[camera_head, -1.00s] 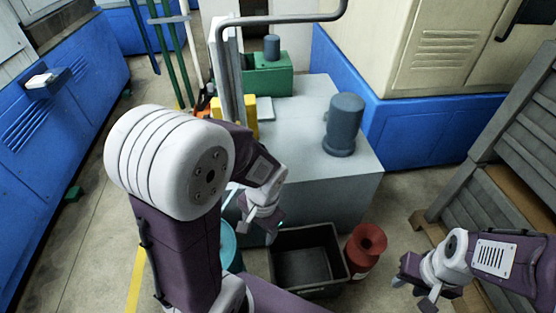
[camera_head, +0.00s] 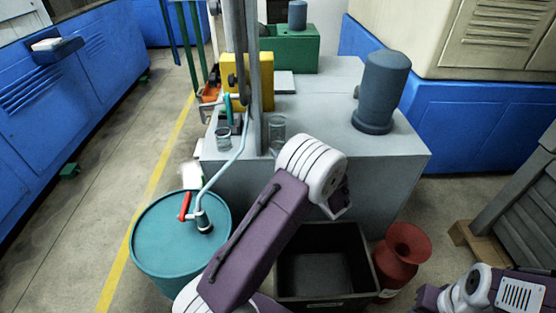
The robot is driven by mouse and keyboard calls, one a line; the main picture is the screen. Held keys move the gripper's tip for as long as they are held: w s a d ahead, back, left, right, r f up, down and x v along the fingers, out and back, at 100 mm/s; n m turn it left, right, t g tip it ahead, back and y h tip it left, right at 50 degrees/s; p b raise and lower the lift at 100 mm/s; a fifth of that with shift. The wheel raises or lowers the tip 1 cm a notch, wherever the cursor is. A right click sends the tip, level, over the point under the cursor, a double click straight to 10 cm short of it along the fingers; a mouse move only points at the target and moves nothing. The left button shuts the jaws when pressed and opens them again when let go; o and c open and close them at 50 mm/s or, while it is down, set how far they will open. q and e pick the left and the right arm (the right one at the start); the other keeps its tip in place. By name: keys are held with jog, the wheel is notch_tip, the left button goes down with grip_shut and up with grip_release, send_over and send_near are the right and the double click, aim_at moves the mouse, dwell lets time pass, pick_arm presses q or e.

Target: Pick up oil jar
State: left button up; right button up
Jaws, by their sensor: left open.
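A clear jar (camera_head: 277,133) stands on the grey cabinet top (camera_head: 325,112), right of the metal post. A smaller clear jar (camera_head: 223,136) stands left of the post near the cabinet's front edge; I cannot tell which is the oil jar. My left arm reaches up from the bottom, and its white joint is just below the larger jar. My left gripper (camera_head: 338,206) shows only in small part behind that joint, in front of the cabinet's front face; it is open and apart from both jars. My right gripper (camera_head: 428,299) is at the bottom right, cut by the frame edge.
A teal drum (camera_head: 165,243) with a hand pump stands at left. A black bin (camera_head: 325,268) and a red flared container (camera_head: 401,255) stand before the cabinet. A dark cylinder (camera_head: 384,85) and a yellow box (camera_head: 251,80) stand on top.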

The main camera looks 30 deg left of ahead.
aim_at(281, 140)
pick_arm(q)
jog(key=shift+m+t, duration=0.6)
jog(key=shift+t, duration=0.1)
jog(key=w, duration=0.1)
jog(key=w+a+f+b, duration=0.1)
jog(key=w, duration=0.1)
jog(key=shift+w+a+f+b, duration=0.2)
jog(key=shift+f+b, duration=0.1)
jog(key=shift+f, duration=0.1)
jog(key=shift+w+a+r, duration=0.1)
jog(key=shift+w+a, duration=0.1)
jog(key=shift+a, duration=0.05)
jog(key=b+x, duration=0.2)
jog(key=x, duration=0.2)
jog(key=shift+a, duration=0.3)
jog(key=shift+w+a, duration=0.2)
jog(key=shift+w, duration=0.05)
pick_arm(e)
notch_tip(281, 140, down, 5)
pick_arm(q)
jog(key=c, duration=1.1)
